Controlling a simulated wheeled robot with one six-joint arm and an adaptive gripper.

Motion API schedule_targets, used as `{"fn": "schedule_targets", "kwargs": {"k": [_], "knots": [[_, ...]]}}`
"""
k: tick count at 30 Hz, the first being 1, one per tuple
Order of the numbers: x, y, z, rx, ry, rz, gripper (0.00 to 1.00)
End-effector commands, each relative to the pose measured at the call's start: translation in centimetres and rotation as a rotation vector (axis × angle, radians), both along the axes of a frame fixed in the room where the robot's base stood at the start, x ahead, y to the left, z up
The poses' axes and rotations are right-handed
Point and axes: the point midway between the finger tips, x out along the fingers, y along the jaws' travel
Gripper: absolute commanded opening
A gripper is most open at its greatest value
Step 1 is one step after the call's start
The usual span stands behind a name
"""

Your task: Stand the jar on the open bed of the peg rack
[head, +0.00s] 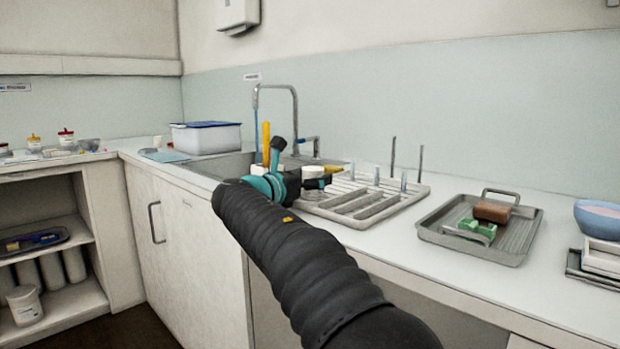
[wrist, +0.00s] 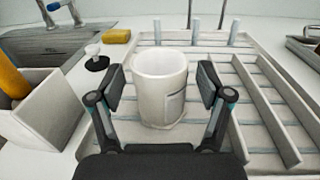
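The jar (wrist: 160,90) is a white, open-topped cylinder with a grey label patch. It stands upright on the open bed of the pale peg rack (wrist: 270,120), in front of a row of upright pegs (wrist: 195,32). My gripper (wrist: 161,82) is open around it, with one finger on each side and a small gap at both. In the head view, the jar (head: 313,171) shows partly behind my gripper (head: 312,183), at the left end of the rack (head: 372,208). The jar's base is partly hidden there.
Left of the rack is a caddy (wrist: 42,108) with a yellow-handled tool (wrist: 12,78). A yellow sponge (wrist: 117,36) lies behind, near the sink (head: 222,166). A metal tray (head: 512,240) with a brown and a green block stands to the right. Slatted rack space beside the jar is clear.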

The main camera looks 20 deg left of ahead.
Motion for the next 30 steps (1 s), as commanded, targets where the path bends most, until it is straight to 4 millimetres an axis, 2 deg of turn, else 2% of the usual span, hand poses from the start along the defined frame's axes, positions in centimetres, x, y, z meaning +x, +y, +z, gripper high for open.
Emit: {"fn": "schedule_targets", "kwargs": {"k": [8, 11, 21, 25, 30], "knots": [[-0.4, 0.2, 0.3, 0.000, 0.000, 0.002, 0.78], [-1.8, 0.7, 0.2, -0.001, 0.000, 0.003, 0.78], [-8.1, 2.7, 0.3, 0.000, 0.000, 0.003, 0.78], [-9.9, 3.3, 0.3, 0.000, 0.000, 0.002, 0.78], [-11.2, 3.6, 0.3, 0.000, 0.000, 0.000, 0.78]]}}
